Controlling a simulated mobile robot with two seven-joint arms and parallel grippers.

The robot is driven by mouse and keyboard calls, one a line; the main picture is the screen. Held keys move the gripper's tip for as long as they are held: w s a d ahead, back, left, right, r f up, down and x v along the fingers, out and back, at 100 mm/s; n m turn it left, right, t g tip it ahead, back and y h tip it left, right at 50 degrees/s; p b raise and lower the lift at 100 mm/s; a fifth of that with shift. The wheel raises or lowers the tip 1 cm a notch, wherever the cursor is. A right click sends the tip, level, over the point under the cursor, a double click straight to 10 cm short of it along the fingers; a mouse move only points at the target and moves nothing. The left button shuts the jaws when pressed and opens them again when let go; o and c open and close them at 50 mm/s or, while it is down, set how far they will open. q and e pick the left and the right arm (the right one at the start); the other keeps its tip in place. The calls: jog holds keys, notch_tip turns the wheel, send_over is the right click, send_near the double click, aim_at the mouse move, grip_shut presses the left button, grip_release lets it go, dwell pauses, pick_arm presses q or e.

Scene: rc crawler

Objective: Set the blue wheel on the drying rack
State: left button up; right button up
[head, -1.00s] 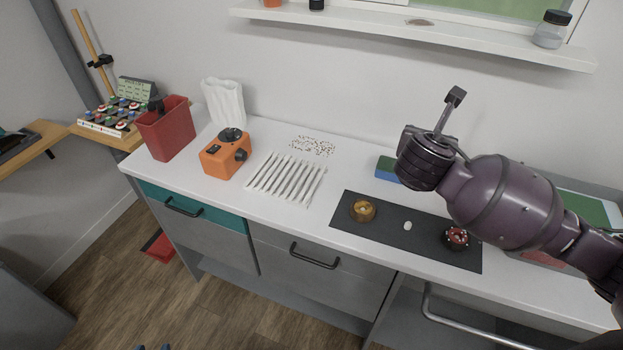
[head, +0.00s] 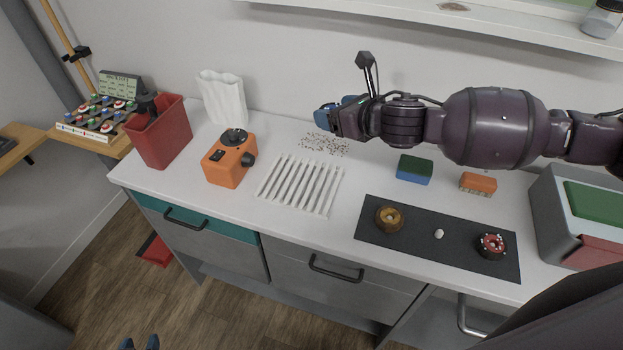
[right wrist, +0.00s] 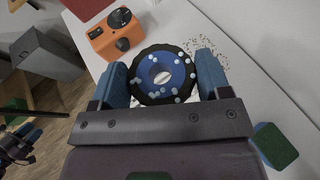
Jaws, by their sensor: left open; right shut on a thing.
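The blue wheel (right wrist: 165,72) has a black tyre, a blue hub and pale dots on it. It sits between the two fingers of my right gripper (right wrist: 166,78), which is shut on it. In the head view my right gripper (head: 338,118) is above the back of the counter, right of and behind the drying rack; the wheel cannot be made out there. The drying rack (head: 300,184) is white, slatted and empty on the counter. My left gripper (head: 138,343) is open and empty at the bottom edge of the head view, in front of the counter over the floor.
An orange device (head: 229,160) and a red bin (head: 160,135) stand left of the rack. A dark mat (head: 440,250) holds a yellow wheel (head: 389,218), a small white piece (head: 438,233) and a red wheel (head: 491,246). A sponge (head: 414,169) and an orange brush (head: 478,183) lie behind.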

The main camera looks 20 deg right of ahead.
jog(key=shift+s+a+r+n+g+y, duration=0.15)
jog(key=shift+a+n+g+y, duration=0.25)
jog(key=shift+a+n+y, duration=0.55)
jog(key=shift+s+a, duration=0.15)
jog(key=shift+a, duration=0.1)
jog(key=b, duration=0.1)
send_over(324, 188)
notch_tip(324, 188, down, 14)
jog(key=shift+f, duration=0.25)
pick_arm(q)
jog(key=shift+w+f+b, duration=0.25)
jog(key=shift+f+b, duration=0.25)
jog(key=shift+f, duration=0.5)
pick_arm(e)
jog(key=shift+f, duration=2.55)
jog(key=shift+f, duration=0.1)
jog(key=o, duration=0.9)
pick_arm(q)
jog(key=shift+s, duration=0.1)
